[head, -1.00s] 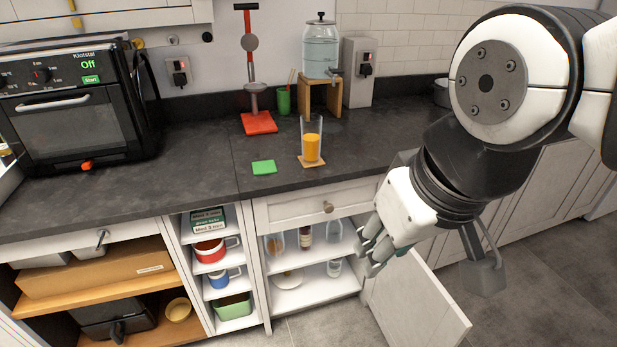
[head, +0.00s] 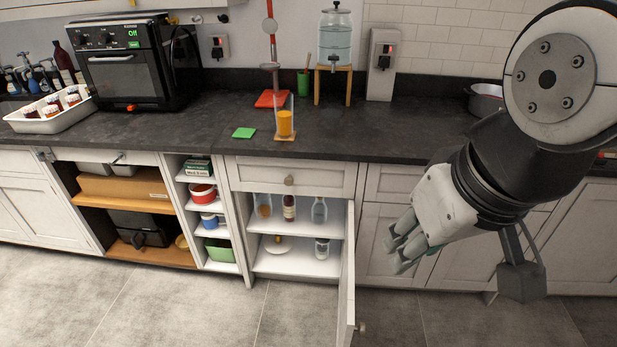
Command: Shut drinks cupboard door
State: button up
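The drinks cupboard (head: 297,241) is the low white unit under the drawer, with bottles and glassware on its shelves. Its door (head: 347,275) is hinged on the right and stands open, sticking out towards me almost edge-on. A small knob (head: 361,327) shows low on its right-hand face, near the free edge. My gripper (head: 394,255) is to the right of the door, in front of the closed cabinet fronts. It appears apart from the door and holds nothing visible. Its fingers overlap in this view, so their opening is unclear.
An open shelf unit (head: 120,190) is to the left. The grey tiled floor (head: 200,310) in front is clear.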

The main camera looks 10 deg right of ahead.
aim_at(349, 297)
jog(key=k+l+u, duration=0.1)
jog(key=l, duration=0.3)
jog(key=k+l+u, duration=0.15)
jog(key=l, duration=0.25)
jog(key=k+l+u, duration=0.1)
jog(key=l, duration=0.3)
jog(key=k+l+u, duration=0.15)
jog(key=l, duration=0.25)
jog(key=i+l+u, duration=0.25)
jog(key=l, duration=0.35)
jog(key=i+l+u, duration=0.1)
jog(key=i+l, duration=0.15)
jog(key=k+j+u, duration=0.1)
jog(key=j, duration=0.3)
jog(key=k+j, duration=0.2)
jog(key=j, duration=0.2)
jog(key=k+j+u, duration=0.15)
jog(key=j, duration=0.25)
